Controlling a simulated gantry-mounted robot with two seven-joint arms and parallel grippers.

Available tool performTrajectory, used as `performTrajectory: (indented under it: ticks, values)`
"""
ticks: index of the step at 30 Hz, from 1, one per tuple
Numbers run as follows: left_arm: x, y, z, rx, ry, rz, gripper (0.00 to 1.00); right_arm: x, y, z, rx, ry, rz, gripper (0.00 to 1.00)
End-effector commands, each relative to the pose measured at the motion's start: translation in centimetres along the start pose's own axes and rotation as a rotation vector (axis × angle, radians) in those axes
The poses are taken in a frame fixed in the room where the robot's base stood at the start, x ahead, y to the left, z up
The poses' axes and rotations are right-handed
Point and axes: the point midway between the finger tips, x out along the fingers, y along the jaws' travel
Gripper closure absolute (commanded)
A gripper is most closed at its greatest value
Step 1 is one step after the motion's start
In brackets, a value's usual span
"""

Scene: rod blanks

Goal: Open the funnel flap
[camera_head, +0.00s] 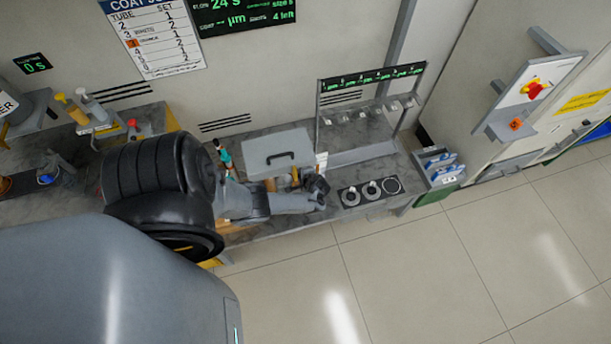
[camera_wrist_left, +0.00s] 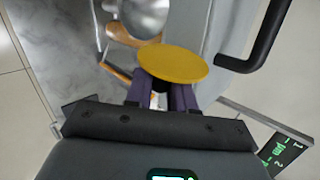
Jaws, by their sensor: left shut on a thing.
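My left gripper (camera_head: 318,186) reaches over the bench beside a grey panel with a black handle. In the left wrist view, the two dark purple fingers of my left gripper (camera_wrist_left: 161,96) are shut on a yellow round disc (camera_wrist_left: 172,63), which hides the fingertips. A shiny rounded metal part (camera_wrist_left: 146,14) shows just beyond the disc; I cannot tell whether it is the funnel. Whether the disc belongs to the flap, and how far the flap is open, cannot be made out. My right gripper is not in view.
The grey panel's black handle (camera_wrist_left: 262,38) is close on the right in the wrist view. Three round stations (camera_head: 371,190) lie to the right in the head view. A rack with a green display (camera_head: 371,78) stands behind them. Open floor (camera_head: 430,265) lies in front.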

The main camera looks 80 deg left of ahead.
Motion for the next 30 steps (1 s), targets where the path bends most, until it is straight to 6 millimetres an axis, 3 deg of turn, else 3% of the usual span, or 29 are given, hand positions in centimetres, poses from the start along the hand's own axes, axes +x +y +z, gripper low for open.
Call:
performTrajectory:
  ticks: [8,9,10,22,30]
  values:
    - [0.2,0.2,0.1,0.005,0.002,0.001,1.0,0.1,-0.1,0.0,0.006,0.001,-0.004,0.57]
    - [0.2,0.2,0.0,0.005,0.002,0.001,0.71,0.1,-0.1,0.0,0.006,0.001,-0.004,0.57]
    - [0.1,0.2,0.0,0.005,0.002,0.001,0.69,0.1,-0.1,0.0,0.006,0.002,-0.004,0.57]
    - [-0.7,0.0,0.0,0.003,0.002,0.001,0.69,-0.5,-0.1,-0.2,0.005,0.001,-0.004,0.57]
    - [-4.8,-0.1,0.1,0.003,0.004,0.001,0.69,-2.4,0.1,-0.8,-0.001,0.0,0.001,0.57]
